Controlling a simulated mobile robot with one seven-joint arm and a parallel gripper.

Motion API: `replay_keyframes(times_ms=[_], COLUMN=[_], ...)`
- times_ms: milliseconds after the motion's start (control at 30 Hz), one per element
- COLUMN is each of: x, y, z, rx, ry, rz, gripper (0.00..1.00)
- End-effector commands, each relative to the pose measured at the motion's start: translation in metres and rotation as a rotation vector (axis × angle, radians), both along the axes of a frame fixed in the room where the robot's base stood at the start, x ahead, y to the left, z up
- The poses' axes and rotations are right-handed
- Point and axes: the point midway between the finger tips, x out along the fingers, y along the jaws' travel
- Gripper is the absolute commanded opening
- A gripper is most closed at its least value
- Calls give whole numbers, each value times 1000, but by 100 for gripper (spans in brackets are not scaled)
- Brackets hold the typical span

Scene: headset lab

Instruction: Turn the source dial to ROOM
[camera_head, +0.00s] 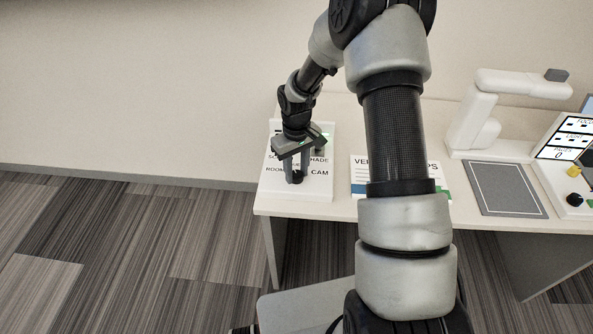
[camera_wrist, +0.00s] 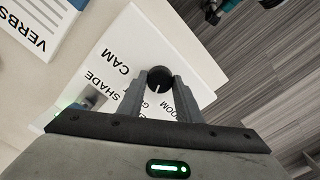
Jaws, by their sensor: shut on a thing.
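The source dial is a small black round knob (camera_head: 297,177) low on a white panel (camera_head: 272,188) at the table's left end. In the head view, ROOM is printed left of the knob and CAM right of it. My gripper (camera_head: 295,174) reaches down onto the knob, shut on it. In the wrist view, the knob (camera_wrist: 159,74) sits between the fingertips of my gripper (camera_wrist: 158,84), with a short white mark on its near side. SHADE and CAM show to the left there, and ROOM to the right, partly behind a finger. I cannot tell exactly which label the mark faces.
A second white sign (camera_head: 358,181) starting "VER" stands to the right, partly hidden by my arm. Further right are a white stand (camera_head: 475,125), a grey mat (camera_head: 506,189) and a console with a yellow knob (camera_head: 574,171) and a black knob (camera_head: 574,200). Floor left is clear.

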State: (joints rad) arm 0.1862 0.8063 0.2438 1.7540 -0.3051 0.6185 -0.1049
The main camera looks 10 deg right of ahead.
Motion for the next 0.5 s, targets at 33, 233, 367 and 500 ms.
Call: replay_keyframes(times_ms=[33,233,367,500], x=[0,0,0,0], y=[0,0,0,0], z=[1,1,1,1], rx=[0,0,1,0], ry=[-1,-1,-1,-1], rz=[43,222,323,409], gripper=[9,9,9,9])
